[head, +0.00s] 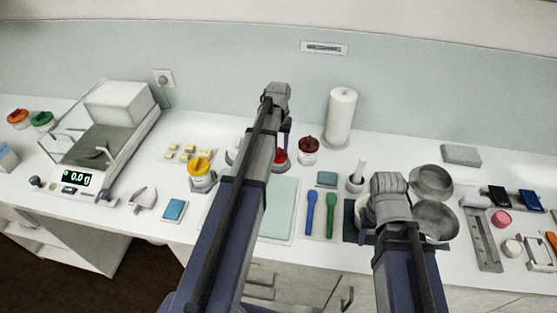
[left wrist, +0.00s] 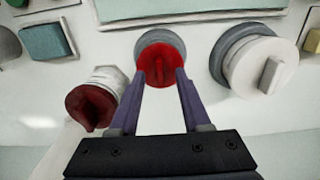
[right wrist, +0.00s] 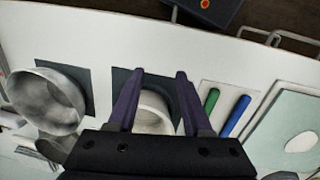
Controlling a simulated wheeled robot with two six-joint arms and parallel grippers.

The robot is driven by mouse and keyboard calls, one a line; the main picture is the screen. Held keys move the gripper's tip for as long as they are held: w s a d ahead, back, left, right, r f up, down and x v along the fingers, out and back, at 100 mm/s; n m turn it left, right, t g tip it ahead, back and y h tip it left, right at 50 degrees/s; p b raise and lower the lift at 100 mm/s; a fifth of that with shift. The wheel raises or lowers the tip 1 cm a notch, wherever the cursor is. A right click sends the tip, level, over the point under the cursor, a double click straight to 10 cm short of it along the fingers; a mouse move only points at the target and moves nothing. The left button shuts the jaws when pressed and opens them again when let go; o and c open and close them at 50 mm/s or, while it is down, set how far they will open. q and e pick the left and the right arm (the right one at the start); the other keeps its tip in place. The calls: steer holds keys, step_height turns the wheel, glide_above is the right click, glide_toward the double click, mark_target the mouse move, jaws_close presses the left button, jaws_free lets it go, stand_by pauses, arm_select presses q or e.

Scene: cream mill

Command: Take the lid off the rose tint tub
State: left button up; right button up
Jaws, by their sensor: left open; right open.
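A tub with a bright red lid shows in the left wrist view (left wrist: 161,62) and partly behind my left arm in the head view (head: 281,156). A tub with a dark red lid (head: 308,146) stands to its right, at the left in the left wrist view (left wrist: 92,105). I cannot tell by label which is the rose tint tub. My left gripper (left wrist: 162,74) is open, its fingertips either side of the bright red lid; whether they touch it is unclear. My right gripper (right wrist: 158,74) is open above a white round vessel (right wrist: 153,112) on a dark mat.
A white-lidded tub (left wrist: 262,68) stands close beside the red one. A yellow-lidded tub (head: 201,171), a scale (head: 108,140) and a paper roll (head: 340,117) stand on the counter. Blue and green spatulas (head: 311,212) lie between my arms. Metal bowls (head: 431,181) are at the right.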

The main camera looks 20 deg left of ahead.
arm_select(q)
steer(key=shift+f, duration=0.7)
steer(key=shift+r, duration=0.1)
jaws_close()
